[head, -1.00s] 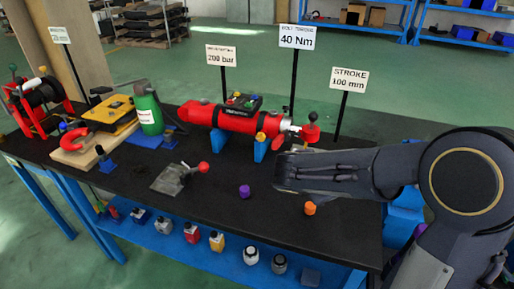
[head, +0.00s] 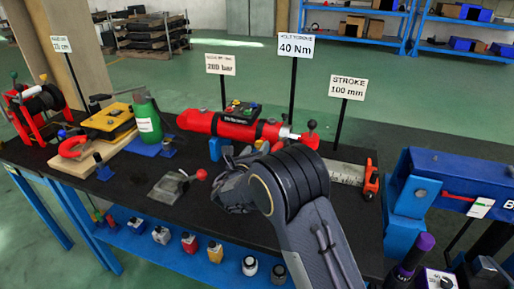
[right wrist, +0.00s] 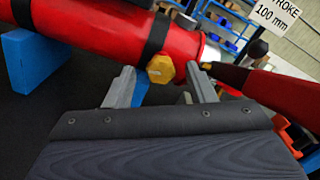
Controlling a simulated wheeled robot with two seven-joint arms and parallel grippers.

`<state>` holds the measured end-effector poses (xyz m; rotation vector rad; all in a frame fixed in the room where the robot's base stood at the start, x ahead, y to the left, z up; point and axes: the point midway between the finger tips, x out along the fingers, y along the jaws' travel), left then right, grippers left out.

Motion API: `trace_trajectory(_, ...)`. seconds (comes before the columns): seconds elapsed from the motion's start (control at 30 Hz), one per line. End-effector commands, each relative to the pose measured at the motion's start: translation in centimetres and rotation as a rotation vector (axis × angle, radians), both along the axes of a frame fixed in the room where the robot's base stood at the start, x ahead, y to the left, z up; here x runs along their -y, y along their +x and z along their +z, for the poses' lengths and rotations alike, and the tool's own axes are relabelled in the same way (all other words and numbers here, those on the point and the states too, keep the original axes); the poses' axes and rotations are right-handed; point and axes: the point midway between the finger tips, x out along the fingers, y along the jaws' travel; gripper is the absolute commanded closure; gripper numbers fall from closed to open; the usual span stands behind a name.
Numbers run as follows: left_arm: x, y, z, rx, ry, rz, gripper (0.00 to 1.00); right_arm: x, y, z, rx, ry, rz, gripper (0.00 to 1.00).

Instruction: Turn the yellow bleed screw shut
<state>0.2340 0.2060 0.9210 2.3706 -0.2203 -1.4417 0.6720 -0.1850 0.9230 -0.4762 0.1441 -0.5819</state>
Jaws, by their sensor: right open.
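The yellow bleed screw (right wrist: 160,69) is a small hexagonal head on the side of the red cylinder (right wrist: 100,30), close to its end ring. In the head view the red cylinder (head: 195,121) lies across blue supports, and my right arm reaches in front of it. My right gripper (right wrist: 161,82) is open, one finger on each side of the screw as seen in the right wrist view. The screw appears between or just beyond the fingertips; I cannot tell whether they touch it. In the head view my right fingertips are mostly hidden. My left gripper is not in view.
A red part (right wrist: 270,88) lies close to the right finger. A blue support (right wrist: 30,58) holds the cylinder at left. A grey plate with a red-knobbed lever (head: 168,187) lies in front, and a green bottle (head: 146,115) stands left. Sign posts rise behind.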

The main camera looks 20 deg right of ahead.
Motion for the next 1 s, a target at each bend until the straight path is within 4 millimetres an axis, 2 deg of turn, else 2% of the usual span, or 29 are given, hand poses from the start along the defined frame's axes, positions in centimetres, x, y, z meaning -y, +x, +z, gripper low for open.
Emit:
trace_trajectory(0.13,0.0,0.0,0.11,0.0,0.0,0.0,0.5,0.69,0.95,-0.01,0.0,0.001,0.0,0.5)
trace_trajectory(0.43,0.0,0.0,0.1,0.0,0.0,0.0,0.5,0.81,1.12,-0.03,-0.001,0.002,-0.001,0.51)
trace_trajectory(0.77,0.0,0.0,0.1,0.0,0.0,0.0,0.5,0.79,1.1,-0.03,-0.001,0.003,0.0,0.94)
trace_trajectory(1.0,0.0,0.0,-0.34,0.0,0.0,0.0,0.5,0.79,1.09,-0.14,0.012,0.019,0.0,0.95)
